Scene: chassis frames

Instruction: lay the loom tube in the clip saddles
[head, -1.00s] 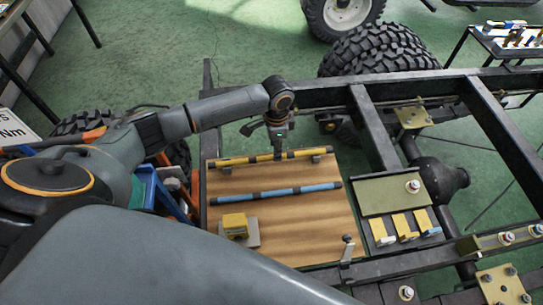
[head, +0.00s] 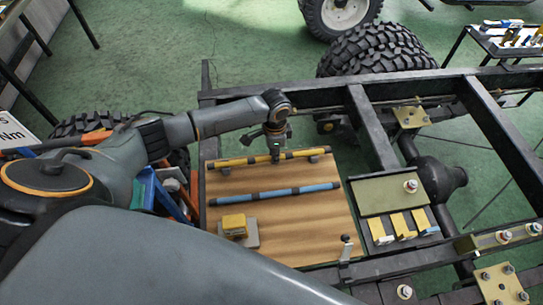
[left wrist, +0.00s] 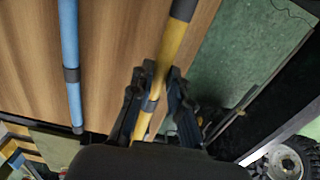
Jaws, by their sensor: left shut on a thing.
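A yellow tube (head: 240,161) with dark bands and dark ends lies across the back of the wooden board (head: 285,225). Small grey blocks, perhaps saddles, show at its left (head: 226,171) and right (head: 314,158); I cannot tell whether the tube rests on them. My left gripper (head: 275,155) is shut on the yellow tube near its middle, pointing down from above. In the left wrist view the yellow tube (left wrist: 176,45) runs between both dark fingers (left wrist: 152,104). A blue tube (head: 310,188) with dark bands lies in front, apart from the gripper. My right gripper is not in view.
A yellow block on a grey base (head: 234,227) sits at the board's front left. A small upright clamp (head: 346,248) stands at the front right. Black chassis rails (head: 370,130) surround the board. A tray with yellow pieces (head: 402,226) lies to the right.

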